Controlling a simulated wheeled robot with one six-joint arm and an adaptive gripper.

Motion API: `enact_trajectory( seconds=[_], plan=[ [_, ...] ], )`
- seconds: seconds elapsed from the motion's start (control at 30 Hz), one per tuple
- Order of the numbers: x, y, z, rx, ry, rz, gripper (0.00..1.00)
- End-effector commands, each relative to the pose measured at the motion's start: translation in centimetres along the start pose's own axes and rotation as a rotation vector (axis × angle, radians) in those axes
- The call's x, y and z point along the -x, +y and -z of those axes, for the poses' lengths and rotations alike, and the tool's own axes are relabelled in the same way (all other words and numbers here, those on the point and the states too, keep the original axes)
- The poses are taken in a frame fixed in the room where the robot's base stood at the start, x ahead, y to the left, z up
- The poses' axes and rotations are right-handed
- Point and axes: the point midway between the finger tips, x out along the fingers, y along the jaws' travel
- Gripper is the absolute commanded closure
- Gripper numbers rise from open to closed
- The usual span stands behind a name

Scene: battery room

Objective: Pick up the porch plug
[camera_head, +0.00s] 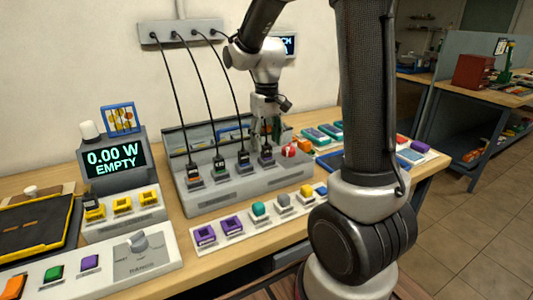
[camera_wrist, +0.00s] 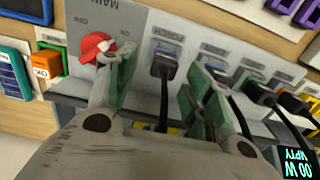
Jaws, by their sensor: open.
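Several black plugs with cords stand in a row on a grey socket panel (camera_head: 215,200). From left to right the head view shows an orange-marked plug (camera_head: 193,172), a green-marked plug (camera_head: 219,165), a darker plug (camera_head: 243,160) and a purple-marked plug (camera_head: 266,153). My gripper (camera_head: 267,138) is over the purple-marked plug at the right end. In the wrist view my open gripper (camera_wrist: 163,88) has its green-padded fingers on both sides of this plug (camera_wrist: 164,66), apart from it. The plug stands in its socket.
A red main switch (camera_wrist: 95,48) lies just beside one finger. Neighbouring plugs, including a green one (camera_wrist: 260,91), and hanging cords are close to the other finger. A display (camera_head: 115,160) reads 0.00 W EMPTY. A strip of coloured blocks (camera_head: 245,229) lies in front of the panel.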

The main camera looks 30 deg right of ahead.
Motion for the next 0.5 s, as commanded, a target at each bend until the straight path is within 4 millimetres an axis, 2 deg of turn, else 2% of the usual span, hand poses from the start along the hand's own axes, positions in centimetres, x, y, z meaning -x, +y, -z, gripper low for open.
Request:
enact_trajectory(
  seconds=[0.2, 0.5],
  plan=[
    [-3.3, -0.3, -0.5, 0.001, -0.002, 0.0, 0.48],
    [-3.8, -0.3, -0.4, 0.001, 0.0, 0.0, 0.48]
  ],
)
